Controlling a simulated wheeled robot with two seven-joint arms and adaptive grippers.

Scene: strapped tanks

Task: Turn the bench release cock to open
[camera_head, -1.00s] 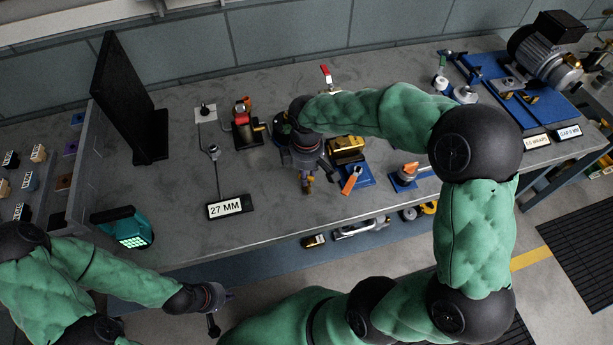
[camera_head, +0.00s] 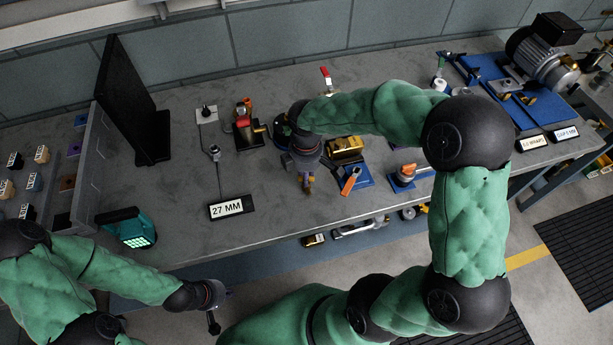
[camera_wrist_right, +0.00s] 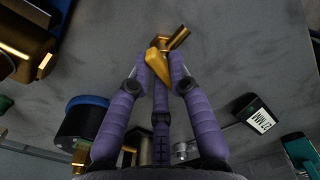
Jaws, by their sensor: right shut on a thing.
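A small brass fitting with a yellow lever (camera_wrist_right: 157,64), which looks like the release cock, is at the fingertips of my right gripper (camera_wrist_right: 161,68) in the right wrist view. The purple fingers are closed on the yellow lever, and a brass stub (camera_wrist_right: 178,39) sticks out beyond them. In the head view the brass fitting (camera_head: 309,187) shows just below my right gripper (camera_head: 306,171), over the middle of the bench. The fingers hide part of the lever. My left gripper (camera_head: 220,303) hangs in front of the bench edge, away from the cock; its fingers are too small to read.
A blue-based brass block (camera_head: 345,148) with an orange handle is right of the gripper. A "27 MM" sign (camera_head: 227,208) stands to the left. A red-handled part (camera_head: 245,124) stands behind. A teal lamp (camera_head: 130,228) sits at the left front.

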